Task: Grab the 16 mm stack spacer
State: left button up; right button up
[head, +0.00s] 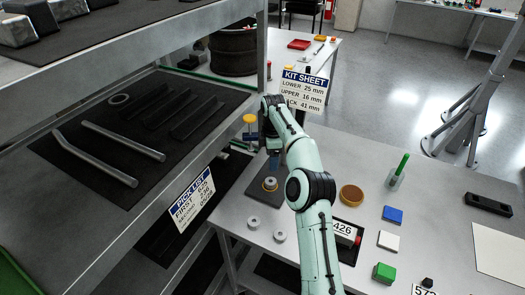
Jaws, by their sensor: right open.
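Two small grey ring-shaped spacers stand on the grey bench near its left edge: one spacer (253,222) is left of the other spacer (279,236). A further ring-shaped piece (270,184) with a yellowish part sits on a dark mat (259,196) behind them. I cannot read heights on any of these, so I cannot tell which is 16 mm. My right arm reaches over the bench from the bottom, and its open gripper (273,161) points down just behind and above the piece on the mat. The fingertips are small and partly hidden. My left gripper is out of view.
A kit sheet sign (304,90) reads lower 25 mm, upper 16 mm. A rack shelf (155,115) with metal bars fills the left. Right of my arm are a round brown dish (351,194), blue block (392,214), white block (388,240) and green block (383,272).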

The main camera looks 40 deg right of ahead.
aim_at(280, 235)
jog(key=k+j, duration=0.45)
jog(key=j, duration=0.25)
jog(key=k+j, duration=0.25)
jog(key=j, duration=0.15)
